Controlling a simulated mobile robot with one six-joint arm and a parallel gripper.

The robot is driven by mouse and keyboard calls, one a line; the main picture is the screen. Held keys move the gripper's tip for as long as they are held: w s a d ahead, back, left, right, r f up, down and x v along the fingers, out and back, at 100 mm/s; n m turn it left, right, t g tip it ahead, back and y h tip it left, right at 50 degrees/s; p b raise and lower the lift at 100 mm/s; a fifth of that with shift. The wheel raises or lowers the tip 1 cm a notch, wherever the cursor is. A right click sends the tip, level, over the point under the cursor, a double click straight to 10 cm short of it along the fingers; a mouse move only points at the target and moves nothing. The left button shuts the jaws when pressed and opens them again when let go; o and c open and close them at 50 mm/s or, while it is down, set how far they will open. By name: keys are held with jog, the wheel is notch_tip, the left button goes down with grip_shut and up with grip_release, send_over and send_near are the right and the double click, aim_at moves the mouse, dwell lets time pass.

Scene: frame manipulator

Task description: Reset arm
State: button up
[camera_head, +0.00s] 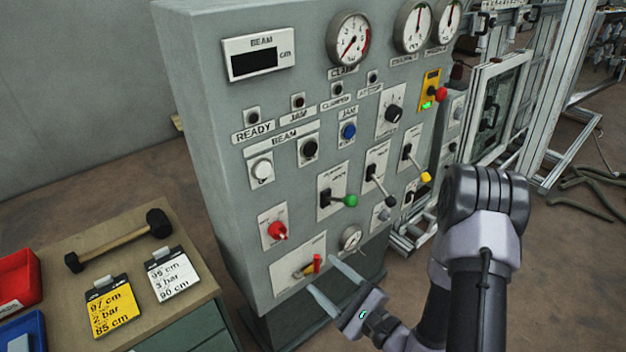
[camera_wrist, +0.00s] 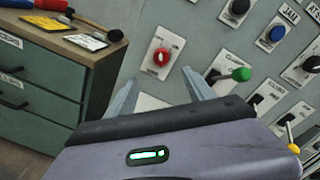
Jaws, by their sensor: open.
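My gripper (camera_head: 326,283) is at the lower front of the grey control panel (camera_head: 205,110), by the red-handled valve (camera_head: 316,264). Its two fingers are spread apart with nothing between them. In the wrist view my gripper (camera_wrist: 160,92) points at the panel, with the red knob (camera_wrist: 161,57) seen beyond and between the fingertips. The green-tipped lever (camera_wrist: 240,74) is to the right of the fingers there. My arm reaches in from the lower right of the head view. Whether a finger touches the panel, I cannot tell.
A workbench (camera_head: 190,287) at left holds a mallet (camera_head: 118,243), a yellow note (camera_head: 112,308), a white note (camera_head: 173,275), and red and blue bins (camera_head: 18,280). Levers with green, grey and yellow tips stick out of the panel. An aluminium frame (camera_head: 545,90) stands at right. Floor is open at lower right.

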jog(key=s+a+r+n+g+y, duration=0.3)
jog(key=a+r+n+g+y, duration=0.3)
jog(key=r, duration=0.3)
jog(key=s+a+r+n+g+h, duration=0.1)
jog(key=s+a+r+n+g, duration=0.15)
jog(key=s+n+g, duration=0.35)
jog(key=s+a+r+n+g+h, duration=0.1)
jog(key=s+a+r+n+g, duration=0.15)
jog(key=s, duration=0.45)
jog(key=s+d+n+h, duration=0.2)
jog(key=s+d+h, duration=0.2)
jog(key=d+h, duration=0.3)
jog(key=w+d+r+t+h, duration=0.3)
jog(key=d+r+t+h, duration=0.2)
jog(key=d+t, duration=0.1)
jog(key=shift+d, duration=0.4)
